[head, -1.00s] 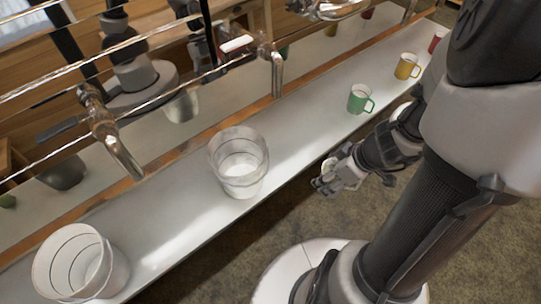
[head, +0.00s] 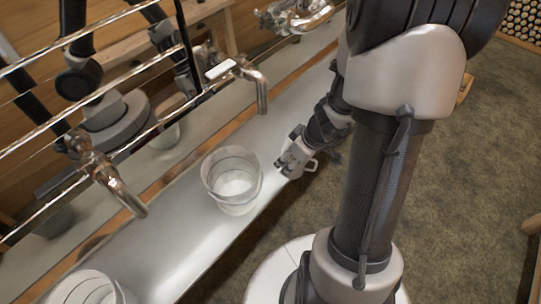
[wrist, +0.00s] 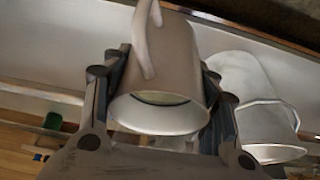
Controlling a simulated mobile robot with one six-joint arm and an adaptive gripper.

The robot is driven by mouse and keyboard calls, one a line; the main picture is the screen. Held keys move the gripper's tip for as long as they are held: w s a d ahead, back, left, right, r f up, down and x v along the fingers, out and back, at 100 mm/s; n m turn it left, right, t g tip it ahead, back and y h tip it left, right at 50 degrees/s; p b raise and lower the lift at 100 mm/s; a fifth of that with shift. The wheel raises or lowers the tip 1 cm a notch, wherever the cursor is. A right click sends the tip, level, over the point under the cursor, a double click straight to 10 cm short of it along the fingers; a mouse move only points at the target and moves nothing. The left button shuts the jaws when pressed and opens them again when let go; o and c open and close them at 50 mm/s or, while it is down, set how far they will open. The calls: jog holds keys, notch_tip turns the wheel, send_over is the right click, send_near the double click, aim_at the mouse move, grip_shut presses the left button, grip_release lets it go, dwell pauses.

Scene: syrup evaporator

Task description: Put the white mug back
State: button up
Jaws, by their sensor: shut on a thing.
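The white mug (wrist: 178,50) is between the two fingers of my gripper (wrist: 165,95) in the wrist view. Its open rim faces the camera and its handle shows at the upper left. In the head view my gripper (head: 288,163) is shut on the mug (head: 312,166), which is mostly hidden there, with a bit of handle showing at the right. The gripper is at the front edge of the long pale counter (head: 190,235), just right of a clear bucket (head: 232,181) and apart from it.
The bucket also shows right of the mug in the wrist view (wrist: 245,80). A second bucket (head: 88,290) stands at the lower left. Metal taps (head: 262,92) (head: 118,188) overhang the counter's back edge. The counter between the buckets is clear.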

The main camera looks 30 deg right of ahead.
jog(key=w+a+p, duration=0.2)
jog(key=w, duration=0.4)
jog(key=shift+w+a+f+b, duration=0.15)
jog(key=shift+f+b, duration=0.8)
jog(key=shift+f, duration=0.7)
jog(key=shift+w+a+f+b, duration=0.15)
jog(key=shift+f+b, duration=0.75)
jog(key=shift+f, duration=0.75)
jog(key=shift+w+f, duration=0.2)
jog(key=shift+w, duration=0.05)
jog(key=shift+f, duration=0.2)
jog(key=o, duration=1.5)
jog(key=shift+r, duration=0.1)
